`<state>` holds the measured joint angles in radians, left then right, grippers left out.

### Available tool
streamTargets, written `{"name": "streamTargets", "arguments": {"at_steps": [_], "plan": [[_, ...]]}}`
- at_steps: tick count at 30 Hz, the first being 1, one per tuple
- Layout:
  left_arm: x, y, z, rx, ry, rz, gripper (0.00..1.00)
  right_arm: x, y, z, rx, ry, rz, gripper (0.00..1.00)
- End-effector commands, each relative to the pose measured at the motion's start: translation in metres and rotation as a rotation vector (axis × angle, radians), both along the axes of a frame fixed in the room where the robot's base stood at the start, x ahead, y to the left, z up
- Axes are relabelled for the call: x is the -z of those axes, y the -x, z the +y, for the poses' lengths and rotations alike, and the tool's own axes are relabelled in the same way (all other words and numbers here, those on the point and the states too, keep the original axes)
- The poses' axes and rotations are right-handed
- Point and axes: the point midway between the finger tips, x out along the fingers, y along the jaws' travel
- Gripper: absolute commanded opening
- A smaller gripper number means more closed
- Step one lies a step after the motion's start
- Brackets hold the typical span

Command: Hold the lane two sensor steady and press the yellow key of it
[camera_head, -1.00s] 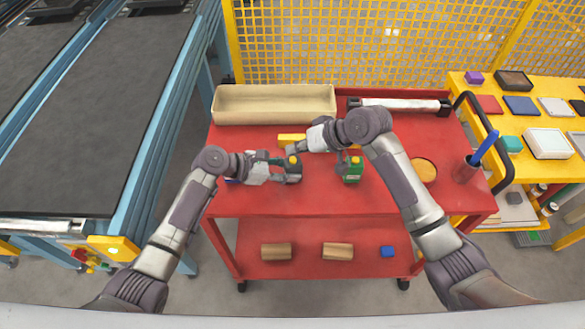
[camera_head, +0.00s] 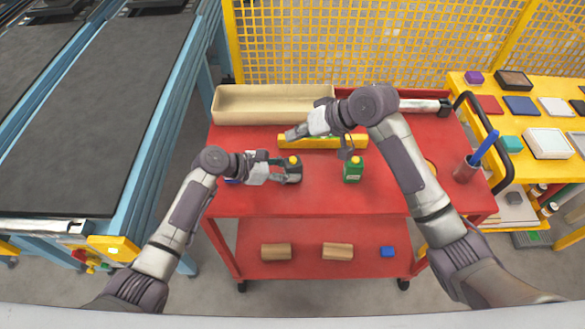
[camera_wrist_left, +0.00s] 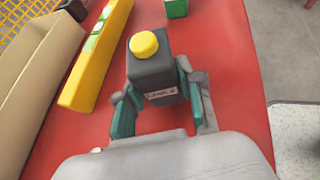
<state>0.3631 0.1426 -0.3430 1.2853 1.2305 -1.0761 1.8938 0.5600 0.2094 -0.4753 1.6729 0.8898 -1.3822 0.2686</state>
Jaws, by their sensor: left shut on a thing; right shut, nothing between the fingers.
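The sensor is a dark grey box (camera_head: 293,176) with a round yellow key (camera_head: 293,160) on top, upright on the red cart top. In the left wrist view the box (camera_wrist_left: 155,75) has a small white label, too small to read, and its yellow key (camera_wrist_left: 144,43) is uncovered. My left gripper (camera_head: 285,172) is shut on the box, its teal-padded fingers (camera_wrist_left: 158,104) at either side. My right gripper (camera_head: 291,135) is shut and empty behind the sensor, apart from the key, by the left end of the yellow spirit level.
The yellow spirit level (camera_head: 330,142) lies behind the sensor. A green box (camera_head: 353,174) with a yellow top stands to the right. A beige tray (camera_head: 270,117) lies at the back left. A cup (camera_head: 466,170) with a blue pen is at right. The cart's front area (camera_head: 300,203) is clear.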

Motion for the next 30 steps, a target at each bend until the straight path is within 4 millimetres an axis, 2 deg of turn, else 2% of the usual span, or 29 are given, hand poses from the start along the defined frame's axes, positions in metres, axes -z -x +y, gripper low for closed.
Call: {"name": "streamTargets", "arguments": {"at_steps": [5,6,11,22,26,30], "plan": [[0.001,0.000,0.000,0.000,-0.001,0.001,0.18,0.000,0.000,0.000,0.000,0.000,0.000,0.00],[0.001,0.000,0.000,0.000,-0.001,0.001,0.40,0.000,0.000,0.000,0.000,0.000,0.000,0.00],[0.001,0.000,0.000,0.000,-0.001,0.000,0.66,0.001,0.000,0.000,0.000,0.000,0.000,0.00],[-0.002,0.001,0.004,-0.001,-0.001,0.000,0.66,0.000,0.000,0.000,0.000,0.000,0.000,0.00],[-0.009,0.005,0.019,-0.001,-0.001,-0.001,0.66,0.000,0.000,0.000,0.000,0.000,0.000,0.00],[-0.024,0.013,0.045,-0.003,-0.004,-0.003,0.66,0.000,0.000,0.000,0.000,0.000,0.000,0.00]]}}
